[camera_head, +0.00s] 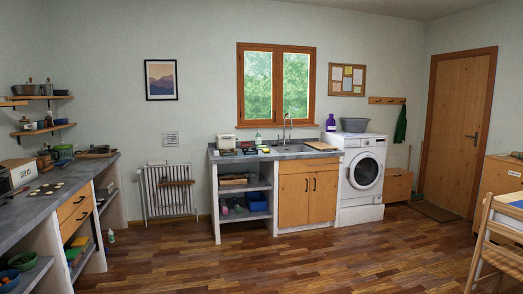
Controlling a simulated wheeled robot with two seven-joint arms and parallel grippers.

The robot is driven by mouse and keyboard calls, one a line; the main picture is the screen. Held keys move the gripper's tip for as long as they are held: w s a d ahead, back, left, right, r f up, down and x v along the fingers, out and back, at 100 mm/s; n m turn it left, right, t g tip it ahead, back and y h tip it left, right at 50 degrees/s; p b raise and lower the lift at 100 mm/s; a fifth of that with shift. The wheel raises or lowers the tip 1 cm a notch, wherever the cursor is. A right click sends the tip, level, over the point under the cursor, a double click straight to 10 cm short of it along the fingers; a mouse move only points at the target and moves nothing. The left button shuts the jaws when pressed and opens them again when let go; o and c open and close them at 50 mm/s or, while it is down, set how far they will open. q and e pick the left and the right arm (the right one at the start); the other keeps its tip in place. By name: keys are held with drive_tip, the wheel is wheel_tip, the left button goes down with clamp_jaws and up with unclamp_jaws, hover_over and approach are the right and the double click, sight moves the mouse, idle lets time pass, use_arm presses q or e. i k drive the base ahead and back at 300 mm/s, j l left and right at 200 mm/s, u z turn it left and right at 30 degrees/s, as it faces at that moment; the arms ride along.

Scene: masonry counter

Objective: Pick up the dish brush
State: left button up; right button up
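I cannot make out a dish brush for certain. Several small items, too small to name, lie on the grey counter (228,158) by the sink (293,148) under the window. Among them is a small yellow item (265,149) just left of the sink, and a pale bottle with a green tint (258,139) stands behind it. The tap (286,126) rises at the back of the sink. Neither of my grippers is in view.
A washing machine (364,172) stands right of the sink counter. Another counter (40,198) runs along the left wall. A wooden chair (490,235) and a table edge are at the lower right. The wooden floor (270,262) between them is clear.

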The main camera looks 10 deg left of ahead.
sight(250, 145)
drive_tip(key=i+u, duration=0.25)
drive_tip(key=i, duration=4.05)
